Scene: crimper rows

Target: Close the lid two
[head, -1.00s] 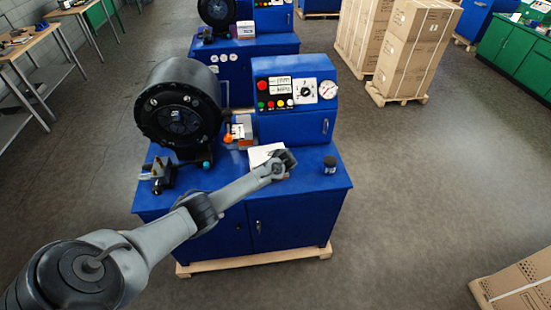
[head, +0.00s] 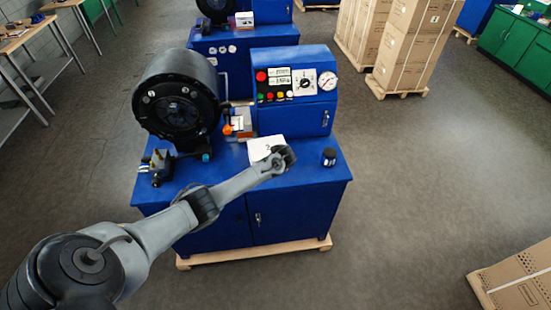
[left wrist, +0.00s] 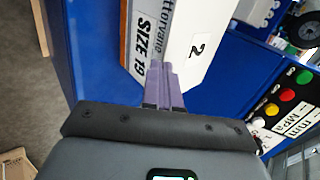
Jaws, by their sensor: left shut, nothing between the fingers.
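A small white box (head: 264,148) with a "2" on its top stands on the blue machine's worktop. In the left wrist view the white lid face with the "2" (left wrist: 199,47) is large, beside a side panel printed "SIZE 19" (left wrist: 140,47). The lid looks nearly flat on the box; I cannot tell whether it is fully down. My left gripper (left wrist: 164,68) is shut and empty, its fingertips at the box's near edge; contact is unclear. In the head view the left gripper (head: 288,155) is at the box's right front corner, hiding part of it. My right gripper is not in view.
A large black crimper head (head: 178,105) stands left on the blue machine (head: 300,190). A control panel (head: 295,85) rises behind the box. A small dark jar (head: 329,157) stands right of the gripper.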

